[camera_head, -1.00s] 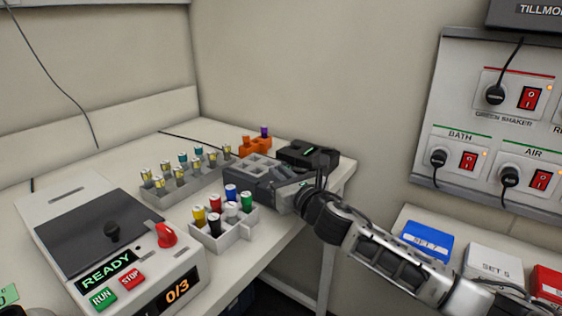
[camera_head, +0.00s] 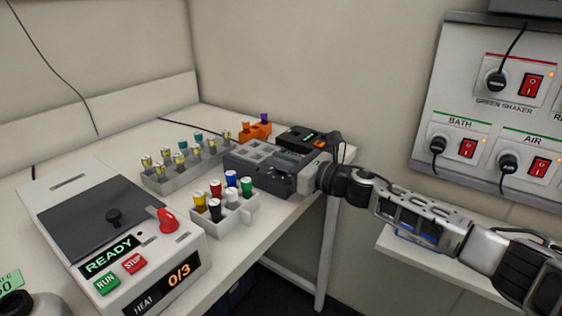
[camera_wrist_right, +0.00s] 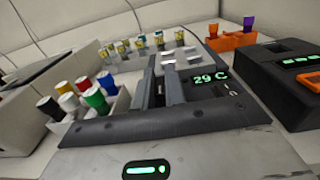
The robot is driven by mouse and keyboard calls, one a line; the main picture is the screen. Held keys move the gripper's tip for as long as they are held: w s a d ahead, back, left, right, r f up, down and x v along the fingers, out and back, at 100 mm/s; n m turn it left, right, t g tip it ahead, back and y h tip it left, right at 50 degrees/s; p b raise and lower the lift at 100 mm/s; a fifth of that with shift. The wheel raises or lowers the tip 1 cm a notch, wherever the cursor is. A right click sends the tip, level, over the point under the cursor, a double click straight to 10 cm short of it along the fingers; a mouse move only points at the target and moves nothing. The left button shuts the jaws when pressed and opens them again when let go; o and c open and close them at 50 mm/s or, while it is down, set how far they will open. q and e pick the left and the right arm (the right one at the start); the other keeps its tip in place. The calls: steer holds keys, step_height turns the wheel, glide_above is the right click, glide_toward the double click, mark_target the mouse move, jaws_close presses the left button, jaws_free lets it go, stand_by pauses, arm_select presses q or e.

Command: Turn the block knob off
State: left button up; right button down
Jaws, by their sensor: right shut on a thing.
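The block (camera_head: 249,165), a grey heater with square wells on top, stands at the right end of the bench. Its display reads 29 C in the right wrist view (camera_wrist_right: 211,78). My right gripper (camera_head: 288,160) reaches in from the right, low against the block's right side. In the wrist view my right gripper's (camera_wrist_right: 161,82) two dark fingers point at the block, close together beside the display. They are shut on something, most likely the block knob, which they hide. I cannot read the knob's setting. My left gripper is out of view.
A white rack (camera_head: 232,217) of colour-capped vials stands in front of the block, a grey vial rack (camera_head: 184,180) to its left. A black device (camera_head: 300,138) and an orange holder (camera_head: 254,133) are behind. A wall panel (camera_head: 490,125) is right.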

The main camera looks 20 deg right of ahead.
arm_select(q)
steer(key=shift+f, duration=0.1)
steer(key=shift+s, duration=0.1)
arm_select(e)
steer(key=c, duration=1.5)
jaws_free()
steer(key=shift+o, duration=0.2)
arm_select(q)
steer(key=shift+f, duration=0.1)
arm_select(e)
steer(key=shift+s, duration=0.1)
